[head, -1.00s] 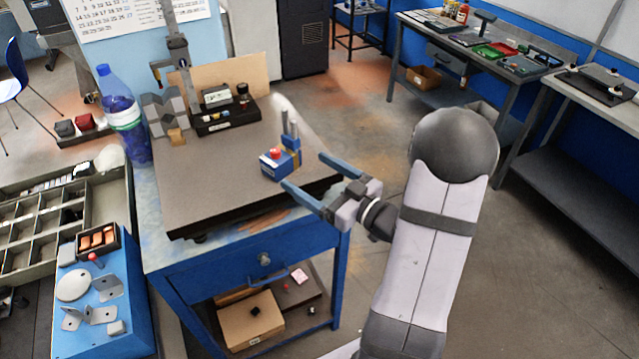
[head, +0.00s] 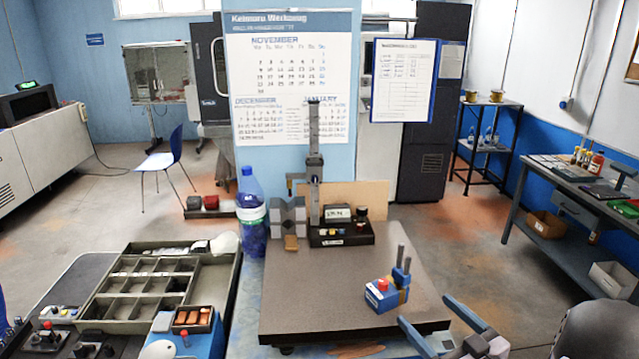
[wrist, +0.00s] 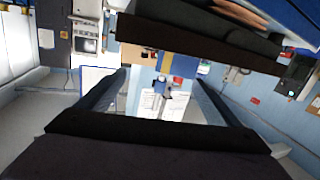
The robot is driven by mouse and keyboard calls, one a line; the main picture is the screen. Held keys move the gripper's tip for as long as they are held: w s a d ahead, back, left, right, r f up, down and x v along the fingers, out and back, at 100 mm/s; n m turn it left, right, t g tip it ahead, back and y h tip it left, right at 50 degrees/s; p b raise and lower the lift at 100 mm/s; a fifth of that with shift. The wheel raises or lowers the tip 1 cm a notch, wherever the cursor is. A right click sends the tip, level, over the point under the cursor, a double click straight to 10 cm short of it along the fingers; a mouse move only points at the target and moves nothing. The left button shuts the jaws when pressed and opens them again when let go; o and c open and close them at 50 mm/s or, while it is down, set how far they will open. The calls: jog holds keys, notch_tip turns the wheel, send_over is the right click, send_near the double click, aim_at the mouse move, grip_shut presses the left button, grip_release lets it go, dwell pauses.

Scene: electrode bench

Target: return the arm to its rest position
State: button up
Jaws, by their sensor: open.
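My gripper (head: 436,326) is at the lower right of the head view, at the front right edge of the dark surface plate (head: 320,290). Its two blue-grey fingers are spread apart with nothing between them. On the plate, just beyond and left of the fingers, stands a small blue block with a red button and two grey upright pins (head: 387,291). The fingers look apart from it. In the wrist view the open fingers (wrist: 163,93) also show, spread wide.
A compartment tray (head: 150,248) is at left. A side bench (head: 590,205) stands at right. Floor between plate and side bench is clear.

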jog(key=w+d+r+m+g+h+p, duration=0.4)
jog(key=d+r+h, duration=0.65)
jog(key=d, duration=0.55)
jog(key=s+a+f+m+g+y+b, duration=0.1)
jog(key=s+a+f+g+y, duration=0.1)
jog(key=s+a+f+g, duration=0.5)
jog(key=s+a+f+g+y+b, duration=0.15)
jog(key=s+a+f, duration=0.25)
jog(key=a+f, duration=0.7)
jog(key=s+a+f+g+y+b, duration=0.1)
jog(key=s+a+f+g, duration=0.3)
jog(key=s+a, duration=0.7)
jog(key=shift+s+y+b, duration=0.3)
jog(key=shift+s+b, duration=0.5)
jog(key=shift+s, duration=0.45)
